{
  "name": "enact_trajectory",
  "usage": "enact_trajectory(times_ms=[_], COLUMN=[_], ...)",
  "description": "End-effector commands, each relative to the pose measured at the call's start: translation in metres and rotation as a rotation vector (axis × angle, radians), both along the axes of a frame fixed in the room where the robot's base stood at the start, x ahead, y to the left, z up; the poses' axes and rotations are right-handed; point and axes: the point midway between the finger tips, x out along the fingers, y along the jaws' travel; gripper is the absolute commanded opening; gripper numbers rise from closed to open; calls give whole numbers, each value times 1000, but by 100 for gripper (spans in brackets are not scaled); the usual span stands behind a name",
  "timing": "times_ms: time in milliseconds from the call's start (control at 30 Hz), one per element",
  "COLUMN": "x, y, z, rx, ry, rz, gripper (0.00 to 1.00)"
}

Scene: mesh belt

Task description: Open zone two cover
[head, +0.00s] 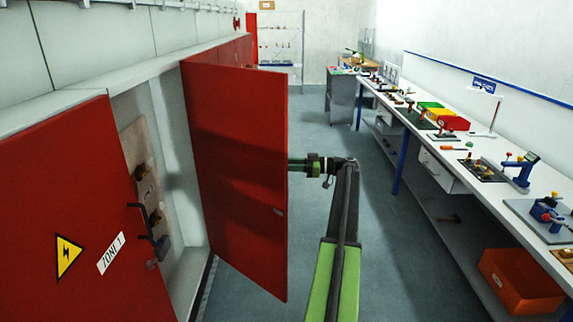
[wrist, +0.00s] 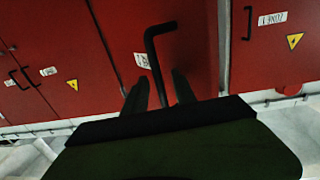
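The red cover next to the one labelled ZONE 1 stands swung open in the head view (head: 238,150), hinged on its far side. Its label is not readable. In the wrist view this red cover (wrist: 120,35) carries a bent black bar handle (wrist: 153,55). My gripper (wrist: 158,85) has two dark fingers spread apart, one on each side of the handle, with gaps visible to both. In the head view my arm reaches to the outer side of the cover, and the cover hides my fingers and the handle.
The ZONE 1 cover (head: 80,220) with a yellow warning sign is at the near left. Behind the opening is a panel with levers (head: 145,180). A long workbench (head: 425,138) with tools runs along the right, with an orange bin (head: 520,280) below. Floor between is clear.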

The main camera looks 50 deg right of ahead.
Motion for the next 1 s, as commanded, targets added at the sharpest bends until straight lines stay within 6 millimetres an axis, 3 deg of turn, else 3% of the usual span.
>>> enact_trajectory(times_ms=[400, 600, 767, 1000], x=[-89, -124, -136, -138], y=[-63, -85, -91, -92], z=[0, 0, 0, 0], rx=[0, -1, 0, -1], ry=[0, 1, 1, 1], rz=[-3, -2, -2, -2], gripper=[32, 32, 32, 32])
